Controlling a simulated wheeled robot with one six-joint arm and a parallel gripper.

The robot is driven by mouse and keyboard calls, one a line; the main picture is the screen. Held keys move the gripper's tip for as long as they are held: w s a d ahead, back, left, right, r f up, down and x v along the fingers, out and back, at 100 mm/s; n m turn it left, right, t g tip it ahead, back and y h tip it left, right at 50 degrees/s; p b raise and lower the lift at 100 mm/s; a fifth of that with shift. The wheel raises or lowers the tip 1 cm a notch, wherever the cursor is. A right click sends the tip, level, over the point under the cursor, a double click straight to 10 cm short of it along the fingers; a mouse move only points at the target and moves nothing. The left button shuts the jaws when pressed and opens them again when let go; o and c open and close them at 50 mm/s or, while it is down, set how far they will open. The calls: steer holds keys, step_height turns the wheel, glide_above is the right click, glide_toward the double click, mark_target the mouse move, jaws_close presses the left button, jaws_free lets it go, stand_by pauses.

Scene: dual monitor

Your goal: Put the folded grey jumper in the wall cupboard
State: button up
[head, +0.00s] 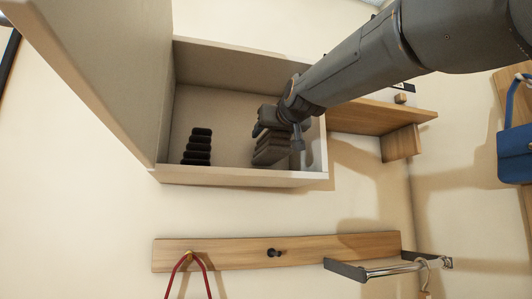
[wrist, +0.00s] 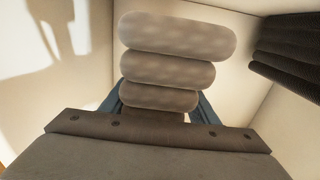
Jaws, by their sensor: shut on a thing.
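The folded grey jumper (head: 270,150) is a stack of rounded grey-brown folds inside the open wall cupboard (head: 240,178), towards its right side. My gripper (head: 277,125) reaches into the cupboard from the upper right and is shut on the jumper. In the wrist view the jumper (wrist: 168,70) fills the middle, with a bluish finger of my gripper (wrist: 160,108) on each side of its lower part. I cannot tell whether the jumper touches the cupboard floor.
A black folded stack (head: 197,147) stands in the cupboard to the left, with a gap before the jumper. A wooden shelf (head: 375,118) adjoins at the right; a peg rail (head: 225,253) hangs below.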

mark_target(270, 160)
steer(key=shift+s+f+b, duration=0.1)
steer(key=shift+f+b, duration=0.25)
steer(key=shift+f, duration=1.8)
steer(key=shift+f, duration=0.15)
steer(key=o, duration=1.3)
